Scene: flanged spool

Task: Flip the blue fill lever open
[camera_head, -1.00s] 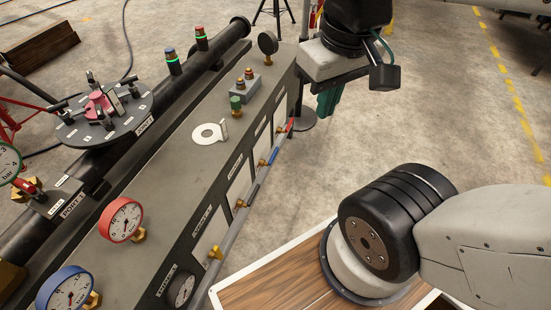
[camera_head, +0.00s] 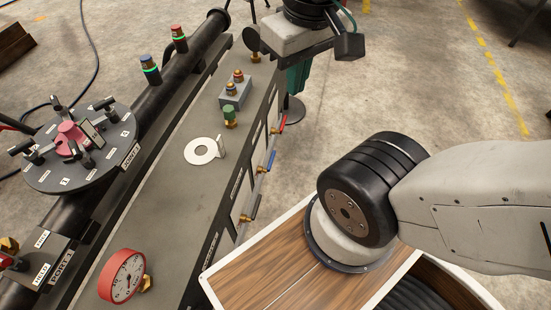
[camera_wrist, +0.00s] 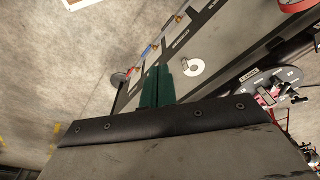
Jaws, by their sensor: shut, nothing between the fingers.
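The blue fill lever (camera_head: 271,160) is a thin blue handle on a brass valve, low on the front side of the long grey bench. It lies roughly along the bench edge, between a red lever (camera_head: 281,123) and a black lever (camera_head: 250,208). A small blue handle also shows in the wrist view (camera_wrist: 147,52), left of my fingers. My gripper (camera_head: 297,88) has green fingers, shut and empty. It hangs off the bench's front side, beyond the red lever and apart from the blue lever. In the wrist view the fingers (camera_wrist: 157,70) lie side by side.
The grey bench (camera_head: 165,205) carries a white ring with an upright tab (camera_head: 203,150), a green-capped valve (camera_head: 230,116) and a red gauge (camera_head: 122,276).

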